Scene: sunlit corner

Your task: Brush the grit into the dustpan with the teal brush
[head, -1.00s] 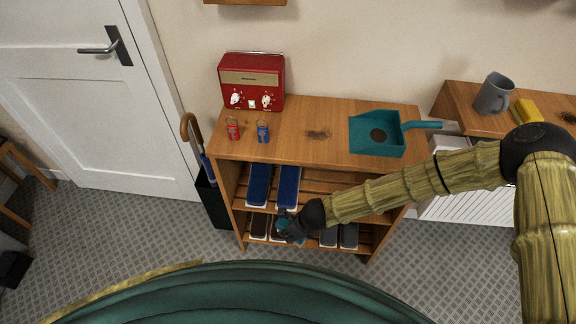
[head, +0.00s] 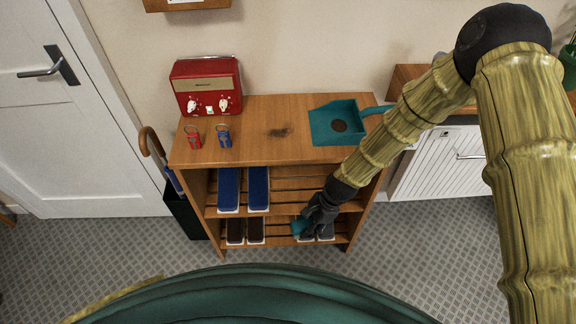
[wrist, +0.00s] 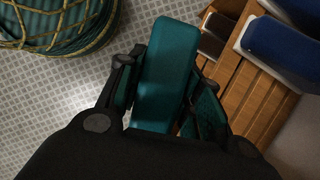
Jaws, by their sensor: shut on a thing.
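My gripper (head: 314,222) is shut on the teal brush (wrist: 168,65), in front of the lower shelves of the wooden rack. In the head view only a small teal part of the brush (head: 298,227) shows beside the fingers. In the wrist view the brush's broad teal block points away between the fingers; its bristles cannot be made out. A dark patch of grit (head: 279,132) lies on the rack's top. To its right, the teal dustpan (head: 322,139) lies on the top with its handle to the right. A round dark patch (head: 340,126) shows inside it.
The wooden rack (head: 250,153) also carries a red radio (head: 207,88), a red key tag (head: 193,140) and a blue one (head: 224,138). An umbrella stand (head: 186,215) stands left. Floor in front is clear.

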